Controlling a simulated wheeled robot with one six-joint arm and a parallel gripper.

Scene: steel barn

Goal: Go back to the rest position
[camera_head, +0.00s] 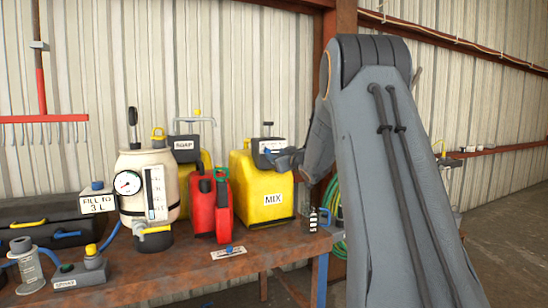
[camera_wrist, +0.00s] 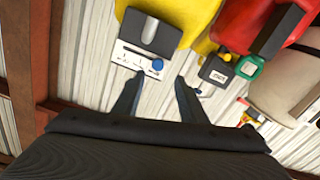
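My arm rises on the right of the head view and bends down to the left. My gripper (camera_head: 285,158) is beside a dark box with a white label (camera_head: 268,145) on top of the yellow MIX container (camera_head: 262,190). In the wrist view my gripper (camera_wrist: 161,80) has its two fingers apart, with nothing held between them. The white panel (camera_wrist: 128,58), with a grey lever and a blue knob (camera_wrist: 157,65), lies just beyond the fingertips. I cannot tell whether a finger touches it.
A rusty bench (camera_head: 180,268) carries a red can (camera_head: 203,205), a cream tank with a gauge (camera_head: 132,170), a SOAP box (camera_head: 184,147) and a SPRAY unit (camera_head: 78,272). A corrugated wall (camera_head: 90,75) stands behind. Floor (camera_head: 510,200) shows clear at right.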

